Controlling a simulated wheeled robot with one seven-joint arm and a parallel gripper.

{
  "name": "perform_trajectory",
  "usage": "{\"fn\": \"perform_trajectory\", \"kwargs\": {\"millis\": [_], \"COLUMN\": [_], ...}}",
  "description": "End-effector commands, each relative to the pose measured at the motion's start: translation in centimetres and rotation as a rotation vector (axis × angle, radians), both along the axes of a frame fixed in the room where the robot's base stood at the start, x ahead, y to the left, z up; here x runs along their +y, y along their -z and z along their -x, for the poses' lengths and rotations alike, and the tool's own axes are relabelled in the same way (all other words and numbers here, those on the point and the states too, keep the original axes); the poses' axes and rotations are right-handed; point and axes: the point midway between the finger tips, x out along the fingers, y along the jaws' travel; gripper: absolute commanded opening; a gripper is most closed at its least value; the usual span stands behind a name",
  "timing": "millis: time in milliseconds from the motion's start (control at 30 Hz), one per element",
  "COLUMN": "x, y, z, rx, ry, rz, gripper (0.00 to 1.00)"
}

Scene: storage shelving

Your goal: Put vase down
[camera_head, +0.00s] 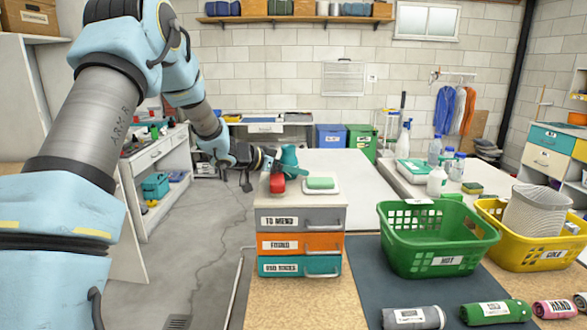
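A teal vase-like object (290,157) shows at the end of my arm, above the back of a small drawer unit (300,221). My gripper (272,164) is beside it, reaching in from the left, and partly overlaps it in the picture. The fingers are too small and dark to show whether they are shut on it. The vase's lower part is partly hidden, so I cannot tell whether it touches the top. A red object (277,184) is just below the gripper, and a green block on a white dish (320,190) sits to the right.
Green (437,240) and yellow (540,251) baskets stand on the right. Rolled cloths (413,318) lie in front of them. Bottles (437,178) stand on a counter behind. The drawer unit's front top edge is clear. A white table (335,165) extends behind it.

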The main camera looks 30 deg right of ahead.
Motion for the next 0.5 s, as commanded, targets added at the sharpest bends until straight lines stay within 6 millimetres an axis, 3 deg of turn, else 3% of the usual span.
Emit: {"fn": "perform_trajectory", "kwargs": {"millis": [200,500], "x": [-0.01,0.12], "y": [-0.04,-0.47], "z": [0.01,-0.02], "rx": [-0.001,-0.002], "ry": [0.0,0.0], "rz": [0.0,0.0], "gripper": [1.0,1.0]}}
